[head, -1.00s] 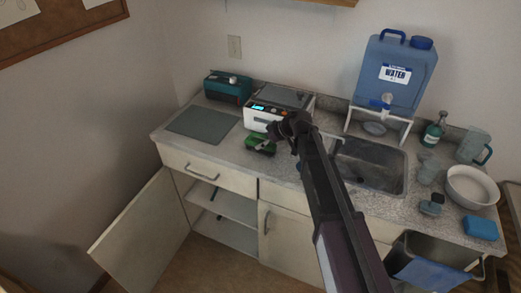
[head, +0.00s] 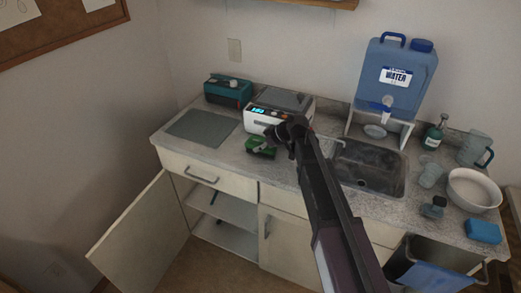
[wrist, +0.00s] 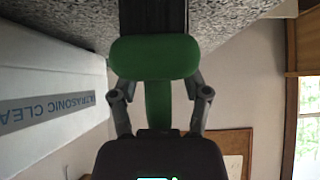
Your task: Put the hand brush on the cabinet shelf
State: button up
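The hand brush (head: 260,148) is green and sits at the counter in front of the white ultrasonic cleaner. In the wrist view its green body (wrist: 155,57) fills the space ahead of my gripper, with dark bristles at the top and a green handle running down towards the palm. My gripper (head: 278,136) is right at the brush. Its fingers lie on both sides of the handle, but the green body hides their tips, so I cannot tell whether they grip it. The cabinet (head: 207,182) has its left door (head: 142,235) open, showing the shelf (head: 225,208) inside.
The ultrasonic cleaner (head: 262,118) stands close behind the brush, with a teal box (head: 227,92) left of it. A grey mat (head: 198,126) lies on the left counter. The sink (head: 370,165) is right of my arm; the water container (head: 400,75) stands behind it.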

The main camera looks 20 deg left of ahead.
grip_shut()
jog(key=shift+r, duration=0.15)
notch_tip(320, 180, up, 3)
jog(key=p, duration=0.3)
jog(key=shift+r+p, duration=0.15)
jog(key=shift+p, duration=0.2)
jog(key=s+d+r+p, duration=0.1)
jog(key=s+d, duration=0.7)
jog(key=s, duration=0.5)
jog(key=shift+s+r, duration=0.2)
jog(key=shift+s, duration=0.2)
